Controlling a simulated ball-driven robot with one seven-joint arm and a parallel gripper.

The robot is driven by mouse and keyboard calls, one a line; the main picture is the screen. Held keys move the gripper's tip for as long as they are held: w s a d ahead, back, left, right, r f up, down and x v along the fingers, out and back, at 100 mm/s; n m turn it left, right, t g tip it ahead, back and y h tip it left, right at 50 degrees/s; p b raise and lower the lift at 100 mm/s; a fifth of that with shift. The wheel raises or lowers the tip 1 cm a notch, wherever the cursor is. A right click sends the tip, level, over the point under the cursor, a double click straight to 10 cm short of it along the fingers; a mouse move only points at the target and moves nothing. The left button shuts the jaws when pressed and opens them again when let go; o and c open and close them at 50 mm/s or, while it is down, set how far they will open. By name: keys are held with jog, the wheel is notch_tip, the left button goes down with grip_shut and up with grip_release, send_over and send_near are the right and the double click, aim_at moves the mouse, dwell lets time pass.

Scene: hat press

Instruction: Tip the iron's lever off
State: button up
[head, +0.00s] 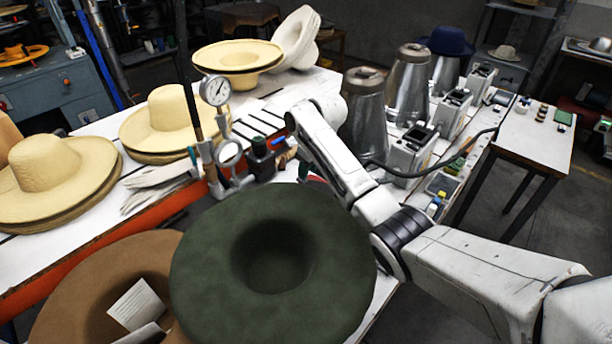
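I cannot clearly make out an iron or its lever. White box-shaped units with dark tops stand in a row beside the steel cones: a near one (411,152), a middle one (451,114) and a far one (481,80). I cannot tell whether any of these is the iron, or how a lever on them stands. My arm reaches in from the lower right, bends in the middle and rises to the near steel cone. My gripper cannot be made out; the end of the arm is turned away or hidden behind its own links.
A green felt hat (335,265) and a brown one (75,285) fill the near front. Straw hats (45,175) cover the left bench. A pressure gauge (215,91) stands upright there. Steel cones (362,125) crowd the middle.

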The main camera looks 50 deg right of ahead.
jog(key=v, duration=0.6)
jog(key=shift+r, duration=0.15)
jog(key=shift+s, duration=0.1)
dwell(0.3)
